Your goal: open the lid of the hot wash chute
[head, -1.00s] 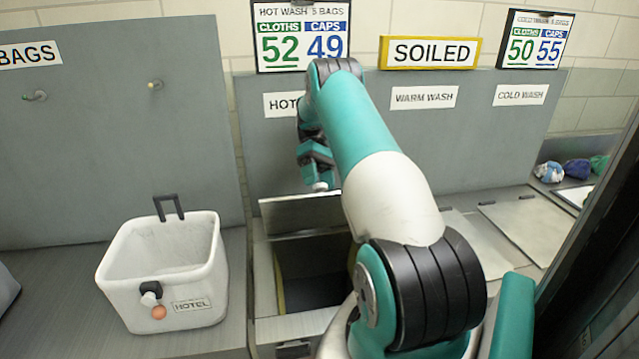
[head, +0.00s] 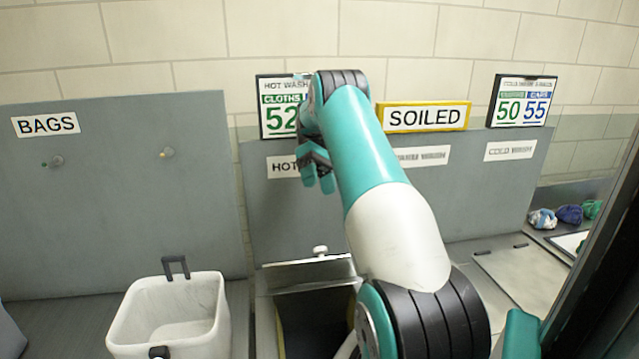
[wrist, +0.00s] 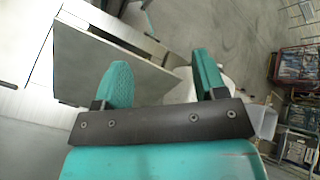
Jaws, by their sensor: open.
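The hot wash chute lid (head: 308,277) is a grey metal flap in the head view, standing raised at the back of its dark chute opening (head: 305,318). A white knob (head: 320,250) sits at its upper edge. My gripper (head: 319,185) is open and empty, above the knob and apart from it, in front of the grey back panel. In the wrist view both teal fingers (wrist: 160,82) are spread with nothing between them. A grey metal plate beyond them, probably this lid (wrist: 105,65), shows there. My arm hides part of the chute's right side.
A white bin (head: 170,315) with a dark handle stands left of the chute. The cold wash lid (head: 525,275) lies flat at the right. Rolled cloths (head: 570,214) lie at the far right. A SOILED sign (head: 424,117) is on the back panel.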

